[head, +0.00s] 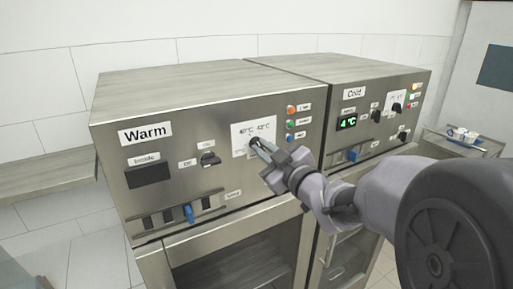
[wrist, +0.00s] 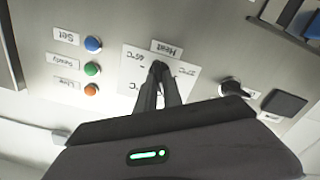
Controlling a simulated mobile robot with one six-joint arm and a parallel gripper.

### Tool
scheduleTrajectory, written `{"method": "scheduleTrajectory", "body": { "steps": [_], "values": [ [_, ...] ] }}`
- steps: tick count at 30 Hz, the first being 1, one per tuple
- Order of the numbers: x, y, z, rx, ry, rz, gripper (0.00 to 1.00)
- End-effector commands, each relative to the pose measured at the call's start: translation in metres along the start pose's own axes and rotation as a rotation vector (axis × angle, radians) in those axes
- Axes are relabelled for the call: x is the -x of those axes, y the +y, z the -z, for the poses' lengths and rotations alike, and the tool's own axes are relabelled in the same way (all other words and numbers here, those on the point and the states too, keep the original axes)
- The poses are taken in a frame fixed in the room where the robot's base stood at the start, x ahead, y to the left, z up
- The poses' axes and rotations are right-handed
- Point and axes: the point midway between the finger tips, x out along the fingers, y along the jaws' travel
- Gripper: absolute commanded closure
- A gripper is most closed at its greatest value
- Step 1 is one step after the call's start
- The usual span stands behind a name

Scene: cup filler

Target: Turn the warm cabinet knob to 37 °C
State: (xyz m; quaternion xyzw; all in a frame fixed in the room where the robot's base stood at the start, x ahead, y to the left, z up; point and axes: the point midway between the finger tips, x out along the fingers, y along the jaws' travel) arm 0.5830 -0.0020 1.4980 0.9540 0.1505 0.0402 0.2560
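The warm cabinet (head: 190,130) stands at the left in the head view, with a "Warm" label on its steel front. Its dark temperature knob (head: 254,141) sits on a white dial plate (head: 240,133) with °C markings. My gripper (head: 259,145) reaches in from the right, its fingertips at the knob. In the wrist view the panel appears upside down. There the gripper (wrist: 159,72) has its two fingers closed together on the knob (wrist: 159,64), below the "Heat" label. The fingers cover part of the dial, so I cannot read where the knob points.
Round buttons in blue, green and orange (wrist: 92,90) sit beside the dial. Another dark knob (head: 209,159) and a row of switches with a blue one (head: 189,213) are on the warm panel. The cold cabinet (head: 345,100) stands right, its display showing 4 °C.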

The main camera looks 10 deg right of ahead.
Motion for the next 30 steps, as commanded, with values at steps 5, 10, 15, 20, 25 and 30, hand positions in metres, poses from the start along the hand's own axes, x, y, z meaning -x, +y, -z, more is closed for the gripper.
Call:
{"method": "scheduleTrajectory", "body": {
  "steps": [5,10,15,20,25,30],
  "values": [
    [0.0001,0.0001,0.0,0.003,0.0,0.0,1.0],
    [0.0001,-0.0006,-0.001,0.036,0.003,-0.002,1.0],
    [0.0,-0.0025,-0.0034,0.125,0.003,-0.001,1.0],
    [0.0,-0.0037,-0.0046,0.258,0.005,-0.002,1.0],
    [0.0,-0.0043,-0.0045,0.421,0.005,-0.002,1.0],
    [0.0,-0.0047,-0.0047,0.582,0.003,-0.002,1.0]
  ]
}}
